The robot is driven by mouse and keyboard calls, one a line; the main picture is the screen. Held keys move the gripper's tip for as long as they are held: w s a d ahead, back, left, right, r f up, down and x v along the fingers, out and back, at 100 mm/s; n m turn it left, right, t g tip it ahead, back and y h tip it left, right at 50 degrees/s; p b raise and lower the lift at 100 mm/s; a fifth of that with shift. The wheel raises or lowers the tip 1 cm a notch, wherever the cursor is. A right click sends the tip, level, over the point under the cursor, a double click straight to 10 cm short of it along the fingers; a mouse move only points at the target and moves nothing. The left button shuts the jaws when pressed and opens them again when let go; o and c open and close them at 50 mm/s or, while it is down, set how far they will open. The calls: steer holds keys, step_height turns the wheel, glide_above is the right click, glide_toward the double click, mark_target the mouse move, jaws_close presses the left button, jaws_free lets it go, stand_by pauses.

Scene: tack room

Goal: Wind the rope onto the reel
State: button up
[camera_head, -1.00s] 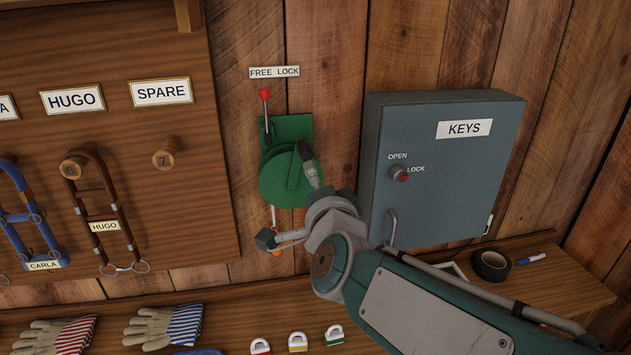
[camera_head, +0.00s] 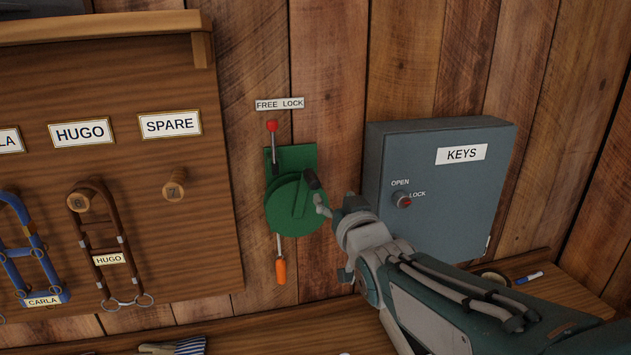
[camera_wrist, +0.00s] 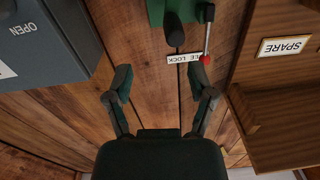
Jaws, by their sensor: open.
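The green reel (camera_head: 296,205) is mounted on the plank wall. Its black crank knob (camera_head: 311,180) sticks out at the upper right of the disc; in the wrist view the dark knob (camera_wrist: 174,30) lies beyond my fingers. A short pale rope hangs below the reel to an orange end piece (camera_head: 281,271). A lever with a red knob (camera_head: 272,125) stands nearly upright, slightly toward FREE on the FREE LOCK label (camera_head: 280,104). My gripper (camera_wrist: 162,85) is open and empty. In the head view it is just below right of the crank knob; contact cannot be told.
A grey KEYS cabinet (camera_head: 445,185) stands out from the wall close to the right of my arm. A wooden board with hanging halters (camera_head: 98,240) and an empty peg (camera_head: 174,186) is to the left. A shelf (camera_head: 260,335) runs below.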

mark_target(314, 187)
steer(key=w+a, duration=0.1)
steer(key=w, duration=0.1)
steer(key=w+a, duration=0.2)
steer(key=w, duration=0.1)
steer(key=w+a, duration=0.2)
steer(key=shift+w+a+f, duration=0.15)
steer(key=shift+w, duration=0.1)
steer(key=shift+w+d, duration=0.2)
steer(key=shift+d, duration=0.05)
steer(key=shift+w+d, duration=0.15)
steer(key=shift+d, duration=0.45)
steer(key=shift+a, duration=0.65)
jaws_close()
